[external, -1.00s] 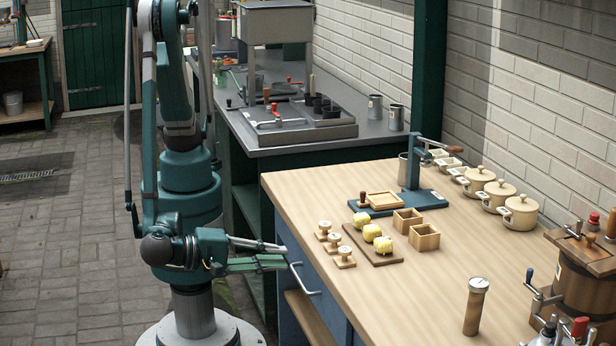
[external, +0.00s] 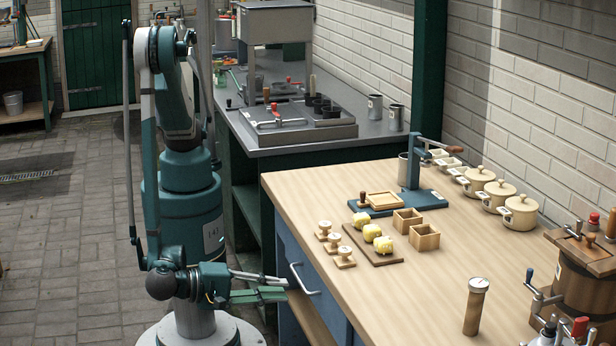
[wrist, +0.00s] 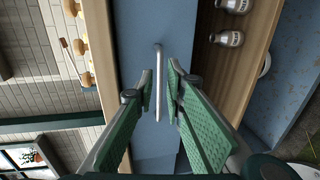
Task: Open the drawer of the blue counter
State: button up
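The blue counter has a wooden top (external: 450,235) and a blue drawer front (external: 292,262), which looks shut and flush under the top. A silver bar handle (external: 305,280) is on the drawer front. In the wrist view the handle (wrist: 158,58) runs up and down the picture across the blue front (wrist: 190,30). My gripper (external: 286,286) is at about handle height, just left of the handle in the external view. Its green fingers (wrist: 160,88) are apart, with the handle showing between their tips. I cannot tell whether they touch it.
Below the drawer is an open wooden shelf (external: 310,318) with bottles (wrist: 228,38) on it. Stamps, a board of butter pieces (external: 372,232), small boxes and cream pots (external: 520,212) stand on the top. A grey-topped counter (external: 300,140) is behind. The floor to the left is clear.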

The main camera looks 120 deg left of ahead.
aim_at(304, 288)
jog(key=shift+b+x, duration=0.95)
jog(key=shift+x, duration=2.95)
grip_shut()
jog(key=shift+d, duration=0.1)
jog(key=f+v, duration=0.2)
jog(key=v, duration=0.9)
jog(key=f+v, duration=0.2)
jog(key=v, duration=0.9)
jog(key=shift+s+d+f, duration=0.3)
jog(key=shift+s+d, duration=0.25)
jog(key=shift+s, duration=0.05)
grip_release()
